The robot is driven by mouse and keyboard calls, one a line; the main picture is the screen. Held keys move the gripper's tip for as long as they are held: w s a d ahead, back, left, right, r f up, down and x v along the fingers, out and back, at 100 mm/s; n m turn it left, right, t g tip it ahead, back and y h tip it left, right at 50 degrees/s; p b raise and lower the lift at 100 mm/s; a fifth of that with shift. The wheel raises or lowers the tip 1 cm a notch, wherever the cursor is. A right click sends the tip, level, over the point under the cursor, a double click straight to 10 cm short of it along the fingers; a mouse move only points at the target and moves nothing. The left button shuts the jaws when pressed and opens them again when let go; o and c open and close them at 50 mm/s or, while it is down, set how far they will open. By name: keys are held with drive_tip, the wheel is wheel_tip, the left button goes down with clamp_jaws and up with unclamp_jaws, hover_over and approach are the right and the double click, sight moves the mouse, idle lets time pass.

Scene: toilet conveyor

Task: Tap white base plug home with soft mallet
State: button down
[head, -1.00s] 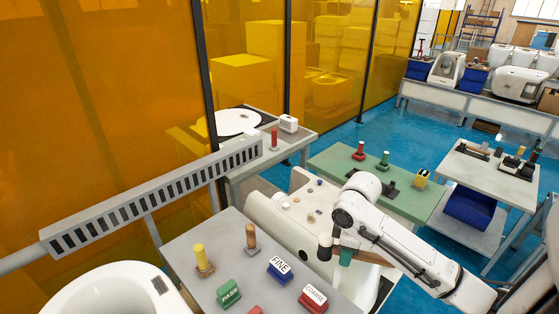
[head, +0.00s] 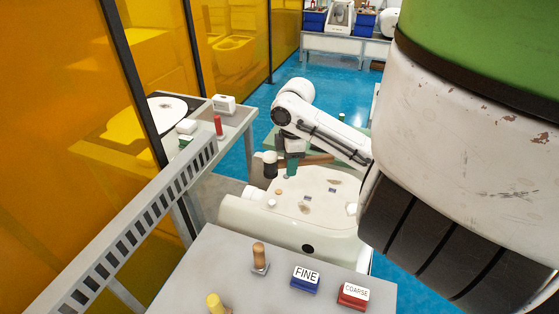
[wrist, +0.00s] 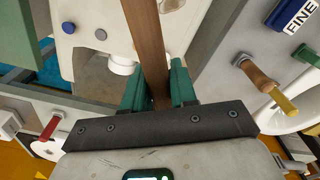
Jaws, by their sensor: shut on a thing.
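My gripper (head: 292,166), with green fingers, is shut on the brown wooden handle (wrist: 148,40) of the mallet. In the wrist view the mallet head is out of frame.
A grey table (head: 235,285) in front holds a wooden-handled stamp (head: 259,257), a yellow-handled one (head: 215,303), and FINE (head: 305,279) and COARSE (head: 353,295) blocks. A slotted rail (head: 150,225) runs along the left. The head view's right side is blocked.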

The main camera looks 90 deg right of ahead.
idle(0.3)
drive_tip(key=shift+f+b, duration=2.4)
drive_tip(key=shift+f, duration=0.45)
drive_tip(key=shift+f, duration=0.2)
wheel_tip(320, 180, down, 7)
drive_tip(key=b, duration=0.6)
drive_tip(key=shift+r, duration=0.15)
drive_tip(key=shift+r+p, duration=0.45)
drive_tip(key=shift+r, duration=0.1)
wheel_tip(320, 180, up, 5)
drive_tip(key=p, duration=0.4)
wheel_tip(320, 180, up, 4)
drive_tip(key=p, duration=0.4)
drive_tip(key=shift+f+p, duration=0.25)
drive_tip(key=shift+p, duration=0.1)
